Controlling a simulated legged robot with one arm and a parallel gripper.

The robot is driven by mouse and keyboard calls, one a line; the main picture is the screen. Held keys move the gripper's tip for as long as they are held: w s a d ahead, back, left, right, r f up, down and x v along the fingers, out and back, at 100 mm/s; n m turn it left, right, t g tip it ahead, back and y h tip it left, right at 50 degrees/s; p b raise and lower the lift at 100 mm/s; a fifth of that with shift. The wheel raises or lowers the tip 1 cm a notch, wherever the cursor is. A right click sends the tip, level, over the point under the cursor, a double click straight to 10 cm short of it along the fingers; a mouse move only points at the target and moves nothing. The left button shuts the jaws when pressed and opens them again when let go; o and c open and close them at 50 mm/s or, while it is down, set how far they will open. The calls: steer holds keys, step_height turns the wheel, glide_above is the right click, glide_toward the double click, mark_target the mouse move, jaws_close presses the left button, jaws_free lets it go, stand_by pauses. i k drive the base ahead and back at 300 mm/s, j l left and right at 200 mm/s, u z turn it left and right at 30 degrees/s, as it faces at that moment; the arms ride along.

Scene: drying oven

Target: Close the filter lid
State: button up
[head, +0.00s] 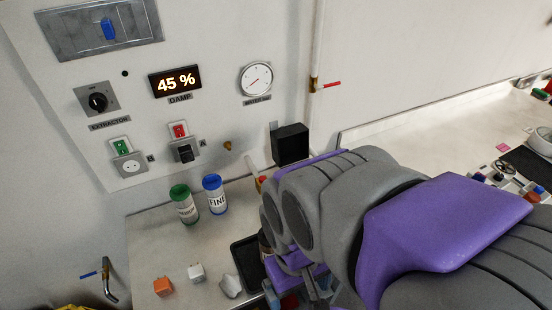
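I cannot make out a filter lid for certain. A grey rectangular panel (70,42) with a blue handle (109,29) is set in the wall unit at the top left. A black box (291,144) sticks out from the wall just above my arm. My grey and purple arm fills the lower right and hides part of the counter. A purple and grey end part of my gripper (306,274) shows low in the middle, over the counter. Its fingertips are not clear, and I cannot tell whether it is open or holds anything.
A green-capped jar (184,205) and a blue-capped jar (215,195) stand on the counter (150,240). An orange block (163,286), a white block (197,273) and a dark tray (246,265) lie in front. A display (175,82) reads 45 %. A cluttered bench (460,138) is at right.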

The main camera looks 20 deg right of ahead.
mark_target(290, 144)
steer(key=z, duration=0.75)
